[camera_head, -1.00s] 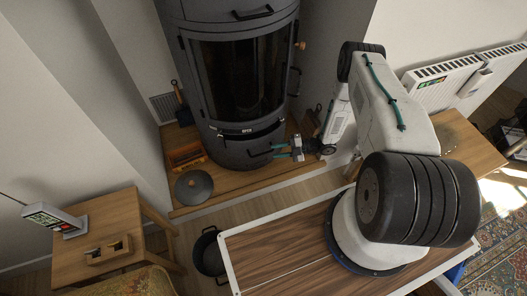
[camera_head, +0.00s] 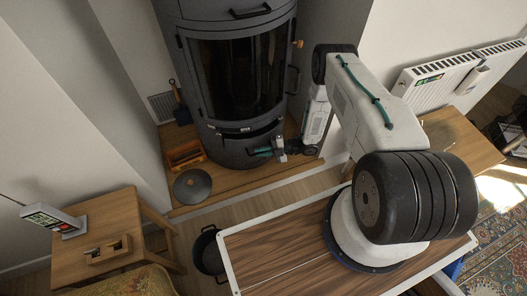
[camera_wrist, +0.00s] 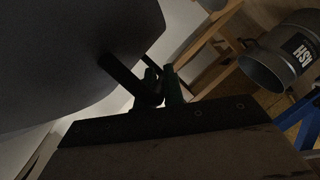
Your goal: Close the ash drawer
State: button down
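The ash drawer (camera_head: 240,152) is the curved dark grey front at the foot of the stove (camera_head: 240,75). A dark gap shows along its top edge, so it stands partly out. My gripper (camera_head: 264,152) is at the right part of the drawer front, at its black bar handle. In the wrist view the drawer front fills the upper left, and the handle (camera_wrist: 128,80) runs between the two green fingertips (camera_wrist: 160,84). The fingers are close together and look shut on the handle; their exact contact is dark and partly hidden.
A round grey lid (camera_head: 193,187) and an orange box (camera_head: 186,155) lie left of the stove. A striped wooden tabletop (camera_head: 275,250) is in front.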

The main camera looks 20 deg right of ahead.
aim_at(262, 144)
jog(key=shift+w+d, duration=0.1)
jog(key=shift+w, duration=2.05)
jog(key=c, duration=1.5)
grip_release()
jog(key=v, duration=0.7)
jog(key=shift+s+d+r, duration=0.1)
jog(key=shift+s+d, duration=0.05)
jog(key=shift+d, duration=0.15)
jog(key=shift+s, duration=0.1)
